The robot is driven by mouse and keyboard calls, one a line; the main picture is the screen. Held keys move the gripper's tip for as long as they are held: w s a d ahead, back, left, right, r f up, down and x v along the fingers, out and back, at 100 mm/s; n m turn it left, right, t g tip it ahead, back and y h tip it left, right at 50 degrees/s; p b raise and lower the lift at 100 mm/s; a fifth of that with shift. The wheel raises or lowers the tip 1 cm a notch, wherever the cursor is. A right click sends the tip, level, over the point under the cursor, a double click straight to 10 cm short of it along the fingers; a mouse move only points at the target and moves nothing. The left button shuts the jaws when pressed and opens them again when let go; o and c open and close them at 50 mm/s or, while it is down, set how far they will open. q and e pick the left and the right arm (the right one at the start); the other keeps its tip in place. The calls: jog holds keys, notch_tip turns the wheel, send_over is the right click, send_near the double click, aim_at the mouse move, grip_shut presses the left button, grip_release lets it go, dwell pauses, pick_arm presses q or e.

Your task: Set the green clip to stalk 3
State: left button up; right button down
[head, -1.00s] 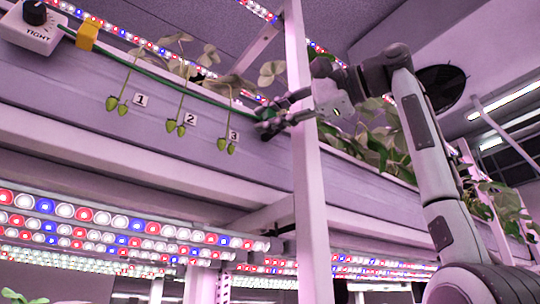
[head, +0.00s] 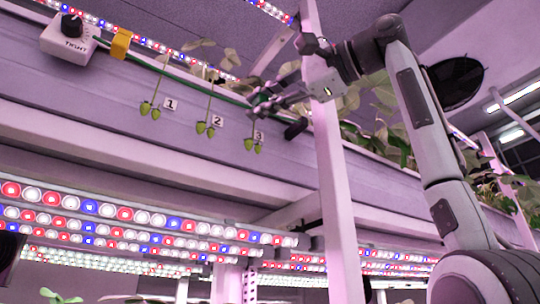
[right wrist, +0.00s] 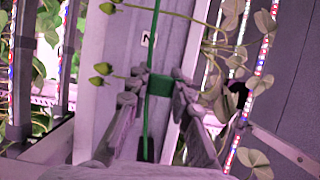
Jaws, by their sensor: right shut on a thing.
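The green clip (right wrist: 160,85) sits between the fingertips of my right gripper (right wrist: 162,82), which is shut on it. In the head view this gripper (head: 256,104) is at the rail's upper edge, just above the number 3 label (head: 259,136); the clip is hard to make out there. Stalk 3's green berries (head: 253,147) hang just below the fingers. In the right wrist view, stalk 3's berries (right wrist: 100,74) lie left of the clip, almost level with it. Label 3 is hidden there. My left gripper is not in view.
A green line (head: 180,73) runs along the rail from a white knob box (head: 68,42) past a yellow block (head: 121,43). Stalks 1 (head: 150,110) and 2 (head: 206,130) hang to the left. A white post (head: 335,170) stands close to the right gripper.

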jog(key=shift+w+d, duration=0.15)
jog(key=c, duration=1.3)
grip_release()
jog(key=v, duration=1.2)
jog(key=shift+d, duration=0.1)
jog(key=shift+w, duration=0.15)
